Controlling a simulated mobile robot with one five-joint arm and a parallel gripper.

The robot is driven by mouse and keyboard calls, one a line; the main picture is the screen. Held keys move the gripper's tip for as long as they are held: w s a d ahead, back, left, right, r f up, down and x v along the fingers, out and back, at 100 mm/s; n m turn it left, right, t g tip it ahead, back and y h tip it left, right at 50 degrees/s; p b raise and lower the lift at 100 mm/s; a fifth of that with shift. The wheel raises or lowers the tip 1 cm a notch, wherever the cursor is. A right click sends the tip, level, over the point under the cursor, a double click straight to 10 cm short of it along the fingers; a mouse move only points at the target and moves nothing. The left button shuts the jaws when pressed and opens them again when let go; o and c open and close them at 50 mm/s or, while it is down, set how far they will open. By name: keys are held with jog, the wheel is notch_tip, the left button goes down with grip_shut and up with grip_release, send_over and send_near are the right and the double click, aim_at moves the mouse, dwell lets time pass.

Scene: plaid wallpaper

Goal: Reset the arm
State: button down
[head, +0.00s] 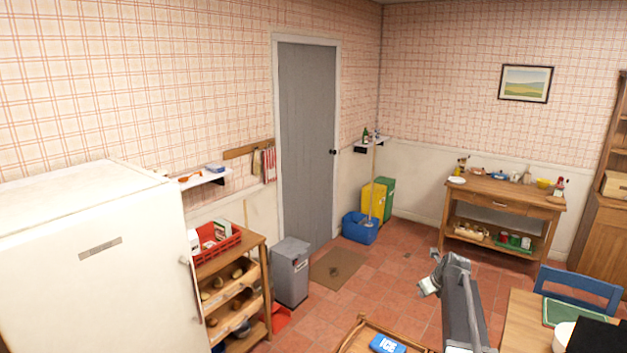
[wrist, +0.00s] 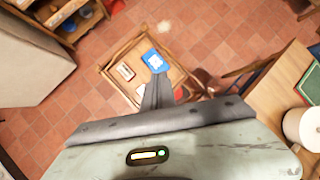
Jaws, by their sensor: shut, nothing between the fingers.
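My arm (head: 462,305) rises at the lower right of the head view. Its gripper (head: 430,284) is small there, and the fingers are hard to make out. In the wrist view my gripper (wrist: 157,88) is shut and empty. Its fingers appear in front of a wooden tray-like surface (wrist: 189,88). A blue pack (wrist: 154,58) lies on that surface beyond the fingertips; in the head view the pack (head: 388,344) is marked "ICE". Whether the fingers touch anything below cannot be told, but they look apart from it.
A white fridge (head: 95,260) stands at the left, beside a wooden shelf unit (head: 262,262) and a grey bin (head: 291,272). A wooden table (head: 522,325) is at the lower right, with a blue chair (head: 578,285) behind it. The tiled floor (head: 385,283) between is mostly clear.

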jog(key=s+a+f+n+g+b, duration=0.1)
jog(key=s+a+f+n+b, duration=0.3)
jog(key=a, duration=0.5)
jog(key=s+a+f+n+g+y+b, duration=0.1)
jog(key=s+a+f+n, duration=0.35)
jog(key=a, duration=0.45)
jog(key=s+a+f+n+g+b, duration=0.1)
jog(key=s+a+f+n+b, duration=0.3)
jog(key=a, duration=0.5)
jog(key=s+n+g+h+p, duration=0.1)
jog(key=s+n+g, duration=0.2)
jog(key=s+n, duration=1.1)
jog(key=n, duration=0.5)
jog(key=shift+a+f+g, duration=0.25)
jog(key=shift+f+g, duration=0.05)
jog(key=shift+f, duration=0.05)
jog(key=shift+n, duration=0.25)
